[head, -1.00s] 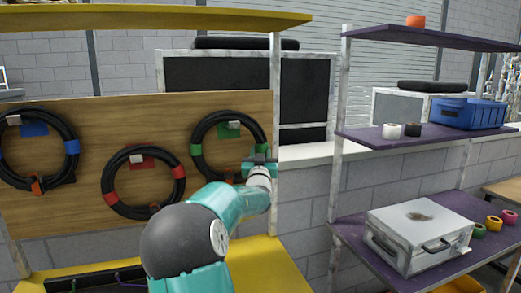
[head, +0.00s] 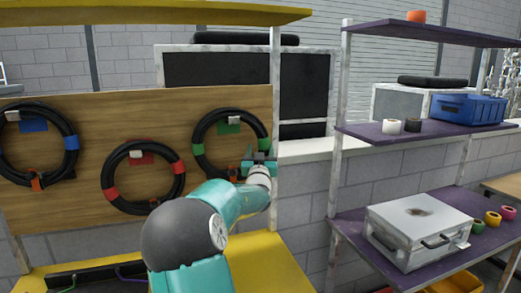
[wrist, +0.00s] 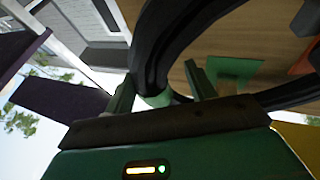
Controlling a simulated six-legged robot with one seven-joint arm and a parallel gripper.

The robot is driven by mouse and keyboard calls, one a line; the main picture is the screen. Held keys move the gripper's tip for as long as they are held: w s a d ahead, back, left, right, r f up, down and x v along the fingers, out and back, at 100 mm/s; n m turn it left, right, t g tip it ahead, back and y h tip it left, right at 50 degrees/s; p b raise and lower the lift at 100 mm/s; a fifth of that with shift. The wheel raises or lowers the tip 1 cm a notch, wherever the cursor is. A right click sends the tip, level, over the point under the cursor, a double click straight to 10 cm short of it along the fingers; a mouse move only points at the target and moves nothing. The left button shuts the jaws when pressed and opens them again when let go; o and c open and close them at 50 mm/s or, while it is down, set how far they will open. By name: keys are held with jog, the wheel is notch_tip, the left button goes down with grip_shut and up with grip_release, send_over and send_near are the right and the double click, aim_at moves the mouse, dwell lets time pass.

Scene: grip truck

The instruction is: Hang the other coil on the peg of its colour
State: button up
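A black coil with green tape bands (head: 203,133) is against the wooden board at the right. Its top is at the white-ended peg (head: 234,120) on the green patch, and it appears to hang there. My gripper (head: 254,161) is at the coil's lower right side. In the wrist view my gripper (wrist: 158,88) has its fingers apart, on either side of the coil's green-taped part (wrist: 157,99), with a gap showing on the right. A red-banded coil (head: 108,177) hangs by the red patch and a blue-banded coil (head: 70,143) by the blue patch.
The board (head: 90,108) stands between a yellow top shelf (head: 150,17) and a yellow lower shelf (head: 265,265). A post (head: 275,130) is close right of my gripper. Purple shelves (head: 370,133) at right hold a blue crate (head: 468,109), a silver case (head: 415,222) and tape rolls.

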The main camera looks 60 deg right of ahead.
jog(key=shift+o, duration=0.2)
jog(key=shift+r, duration=0.2)
jog(key=shift+f, duration=0.15)
jog(key=v, duration=1.4)
jog(key=shift+s, duration=0.1)
